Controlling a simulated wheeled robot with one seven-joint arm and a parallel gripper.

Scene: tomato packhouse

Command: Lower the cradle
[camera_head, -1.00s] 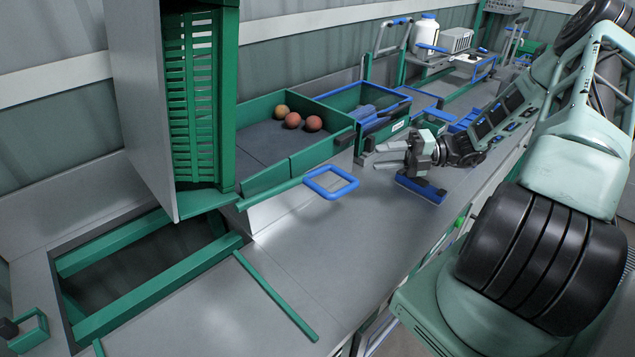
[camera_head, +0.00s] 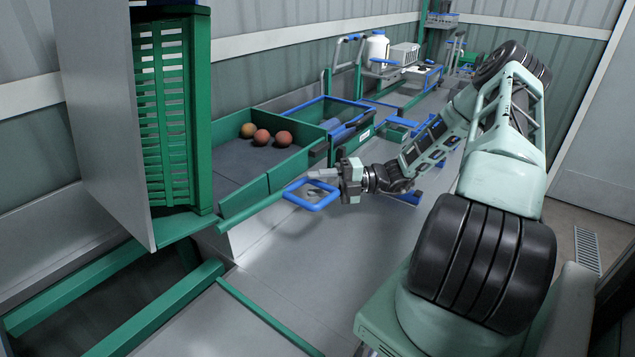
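I take the cradle to be the upright green frame with a grey side panel (camera_head: 100,110) at the left. It holds a slatted green crate (camera_head: 162,110) stood on its side. A green bar runs from near its foot along the tray's front and ends in a blue loop handle (camera_head: 298,201) over the bench. My gripper (camera_head: 323,180) is at the right side of this loop, fingers pointing left. The fingers look apart, with nothing clearly held between them. Whether they touch the loop or straddle its edge I cannot tell.
A green tray (camera_head: 243,205) with three reddish tomatoes (camera_head: 262,137) stands right of the frame. A blue-rimmed bin (camera_head: 325,108) is behind it. A recess with green rails (camera_head: 70,290) opens at the lower left. The grey bench top (camera_head: 290,265) in front is mostly clear.

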